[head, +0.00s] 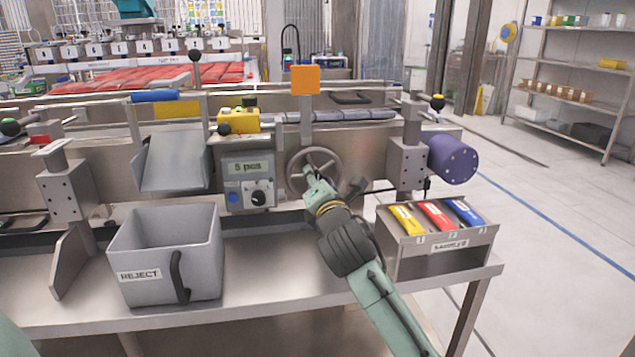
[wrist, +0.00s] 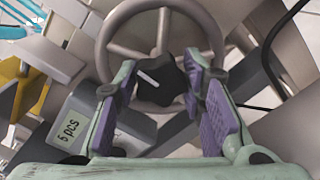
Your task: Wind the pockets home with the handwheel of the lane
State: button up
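The grey handwheel (head: 329,159) is on the lane's front, right of the control box. In the wrist view its rim and spokes (wrist: 117,50) fill the top middle. A dark lobed knob (wrist: 160,79) with a white line shows in front of the wheel's lower part. My gripper (head: 310,172) is at the wheel in the head view. In the wrist view my gripper (wrist: 162,75) has its purple-padded fingers spread, one each side of the knob. I cannot tell whether the right finger touches it. My arm hides the wheel's lower part in the head view.
The control box (head: 248,170), reading "5 pcs", is left of the wheel. A grey REJECT bin (head: 137,293) stands on the bench at left. A samples box (head: 477,239) with yellow, red and blue items is right of my arm. An orange plate (head: 305,80) stands above the wheel.

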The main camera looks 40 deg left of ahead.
jog(key=o, duration=0.4)
jog(key=shift+d, duration=0.1)
jog(key=v, duration=1.2)
